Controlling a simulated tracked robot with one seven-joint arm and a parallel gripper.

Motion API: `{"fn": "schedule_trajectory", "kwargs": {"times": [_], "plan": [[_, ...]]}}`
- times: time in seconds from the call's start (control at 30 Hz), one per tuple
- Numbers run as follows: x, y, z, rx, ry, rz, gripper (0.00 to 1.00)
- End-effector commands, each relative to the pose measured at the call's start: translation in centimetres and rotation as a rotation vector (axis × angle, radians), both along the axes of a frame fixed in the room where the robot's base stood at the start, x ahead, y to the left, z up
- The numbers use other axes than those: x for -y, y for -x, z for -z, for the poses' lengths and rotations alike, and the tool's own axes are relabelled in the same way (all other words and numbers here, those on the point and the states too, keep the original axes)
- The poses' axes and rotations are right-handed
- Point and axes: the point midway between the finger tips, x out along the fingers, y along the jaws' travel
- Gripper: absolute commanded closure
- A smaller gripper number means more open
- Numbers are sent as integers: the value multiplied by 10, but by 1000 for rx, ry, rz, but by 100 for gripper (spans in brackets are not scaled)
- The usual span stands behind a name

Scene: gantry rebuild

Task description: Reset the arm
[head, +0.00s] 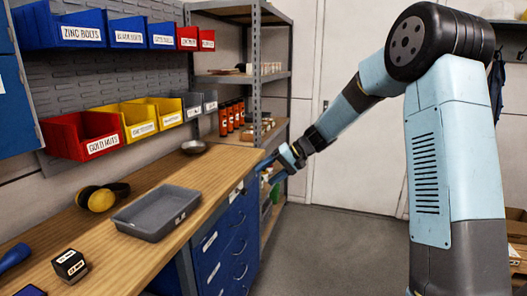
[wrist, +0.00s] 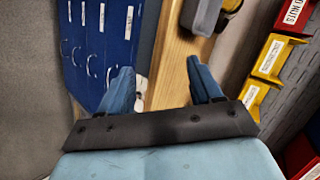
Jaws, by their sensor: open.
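My gripper (head: 268,172) is in the head view, at the end of my pale blue arm, by the right edge of the wooden workbench (head: 205,178) near its far end. In the wrist view my gripper (wrist: 160,78) shows two blue fingers spread apart with nothing between them. The bench top and the blue drawer fronts (wrist: 95,45) lie beyond the fingers. I cannot tell how far the fingertips are from the bench edge.
Coloured bins (head: 85,137) hang on the wall. A metal shelf (head: 256,80) stands behind. The floor (head: 335,240) between bench and arm is clear.

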Motion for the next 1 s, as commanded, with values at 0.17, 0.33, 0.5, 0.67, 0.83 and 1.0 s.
{"fn": "schedule_trajectory", "kwargs": {"times": [0.17, 0.33, 0.5, 0.67, 0.83, 1.0], "plan": [[19, 40, -29, 31, 121, -4, 36], [38, 77, -52, 58, 229, 6, 36], [59, 116, -72, 88, 331, 28, 36], [81, 152, -88, 118, 422, 58, 36], [104, 191, -102, 153, 511, 98, 36], [128, 230, -113, 192, 593, 147, 36]]}}
